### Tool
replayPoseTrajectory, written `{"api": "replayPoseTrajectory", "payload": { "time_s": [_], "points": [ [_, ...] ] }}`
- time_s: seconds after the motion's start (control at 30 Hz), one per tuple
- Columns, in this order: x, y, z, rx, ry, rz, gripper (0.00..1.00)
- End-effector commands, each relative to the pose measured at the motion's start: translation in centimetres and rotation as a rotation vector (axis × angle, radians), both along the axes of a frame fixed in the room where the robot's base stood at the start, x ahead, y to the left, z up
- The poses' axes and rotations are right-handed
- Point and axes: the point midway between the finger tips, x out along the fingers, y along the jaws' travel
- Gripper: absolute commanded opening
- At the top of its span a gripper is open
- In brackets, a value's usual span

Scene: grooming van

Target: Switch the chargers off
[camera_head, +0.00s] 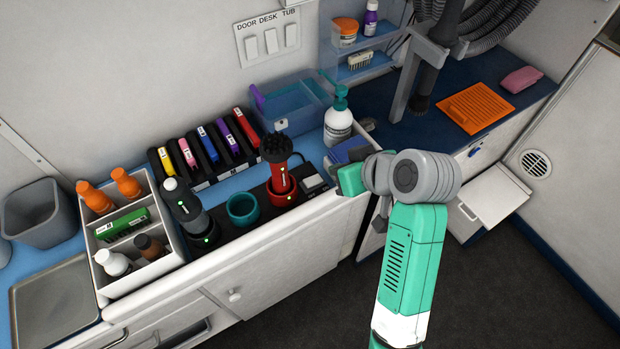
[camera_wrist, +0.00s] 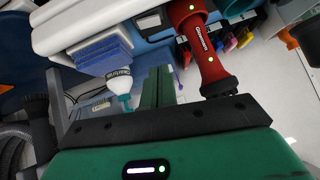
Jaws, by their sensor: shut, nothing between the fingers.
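A black charger base (camera_head: 240,234) sits along the counter's front edge, with green lights lit. A dark clipper (camera_head: 188,212) stands at its left, also with a green light. A teal cup (camera_head: 243,207) in the middle is empty. A red tool (camera_head: 279,172) with a black bristled head stands in a red cup at the right; it also shows in the wrist view (camera_wrist: 200,45). A pale square, perhaps a switch (camera_head: 312,183), is at the base's right end. My gripper (camera_head: 350,178) is shut and empty, right of that square; its fingers show in the wrist view (camera_wrist: 158,85).
A wall plate (camera_head: 268,42) marked DOOR, DESK, TUB carries three switches. A pump bottle (camera_head: 338,122) and blue cloths (camera_head: 348,150) are close behind my gripper. A white caddy of bottles (camera_head: 140,240) stands left. Open floor (camera_head: 480,290) lies at lower right.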

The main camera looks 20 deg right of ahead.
Motion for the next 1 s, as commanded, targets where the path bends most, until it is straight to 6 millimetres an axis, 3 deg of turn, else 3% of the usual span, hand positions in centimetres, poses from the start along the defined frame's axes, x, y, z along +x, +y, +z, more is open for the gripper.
{"api": "replayPoseTrajectory", "payload": {
  "time_s": [0.47, 0.7, 1.0],
  "points": [
    [6.4, 2.2, -6.6, 0.0, 0.004, 0.003, 0.0],
    [6.5, 2.7, -9.9, 0.0, 0.003, 0.001, 0.0],
    [6.4, 2.8, -10.8, -0.001, 0.001, 0.001, 0.0]
  ]
}}
